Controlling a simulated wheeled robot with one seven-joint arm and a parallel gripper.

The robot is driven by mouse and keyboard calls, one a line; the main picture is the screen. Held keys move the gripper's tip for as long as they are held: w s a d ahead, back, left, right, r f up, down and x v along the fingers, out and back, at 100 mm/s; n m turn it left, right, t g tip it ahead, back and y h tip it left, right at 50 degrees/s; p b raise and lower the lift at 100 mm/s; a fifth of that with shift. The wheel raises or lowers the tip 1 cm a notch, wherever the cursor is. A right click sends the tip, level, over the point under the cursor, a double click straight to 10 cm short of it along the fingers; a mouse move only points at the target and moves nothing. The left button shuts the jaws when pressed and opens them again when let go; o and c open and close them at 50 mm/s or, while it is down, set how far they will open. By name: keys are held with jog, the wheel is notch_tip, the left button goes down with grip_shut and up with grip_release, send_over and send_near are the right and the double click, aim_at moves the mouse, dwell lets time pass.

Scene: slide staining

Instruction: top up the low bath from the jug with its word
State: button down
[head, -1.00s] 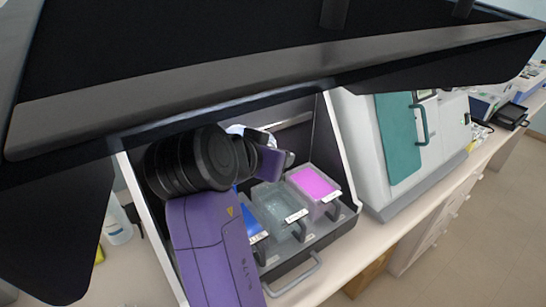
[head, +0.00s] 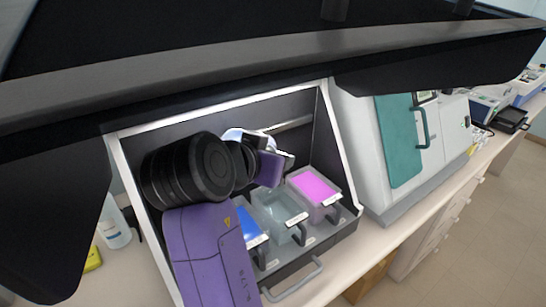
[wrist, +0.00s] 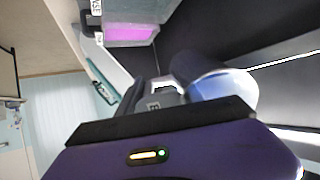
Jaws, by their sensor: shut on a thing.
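My gripper (head: 278,160) is over the back of the staining tray, above and behind the baths. In the wrist view my gripper (wrist: 158,98) is shut on the jug (wrist: 222,88), a pale vessel with a bluish look; the exact grip is partly hidden. In the head view the jug (head: 234,133) shows only as a pale rim behind my wrist. Three baths stand in a row: a blue one (head: 249,226) partly hidden by my arm, a clear one (head: 279,208) whose liquid looks low, and a pink one (head: 314,186). Their label words are too small to read.
The baths sit in a dark-walled hood with a white frame (head: 342,150) and a front handle (head: 293,282). A large dark panel hangs across the top. A white machine with a teal door (head: 400,140) stands right. A white bottle (head: 115,225) stands left.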

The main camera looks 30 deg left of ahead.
jog(key=shift+f+t+y+b, duration=0.15)
jog(key=shift+f+t+b, duration=0.45)
jog(key=shift+b, duration=1.3)
jog(key=shift+f+t+y+b, duration=0.15)
jog(key=shift+t+b, duration=0.85)
jog(key=shift+b, duration=0.85)
dwell(0.8)
jog(key=shift+r+p, duration=0.4)
jog(key=shift+p, duration=0.2)
jog(key=shift+r+g+p, duration=0.1)
jog(key=shift+g+p, duration=0.2)
jog(key=shift+p, duration=0.35)
jog(key=shift+f, duration=0.2)
jog(key=shift+r, duration=0.1)
jog(key=shift+r+g+p, duration=0.3)
jog(key=shift+g+p, duration=0.1)
jog(key=shift+p, duration=0.7)
jog(key=g+p, duration=0.1)
jog(key=p, duration=0.2)
jog(key=shift+r+p, duration=0.2)
jog(key=shift+p, duration=0.1)
jog(key=shift+f+g+p, duration=0.15)
jog(key=shift+g+p, duration=0.25)
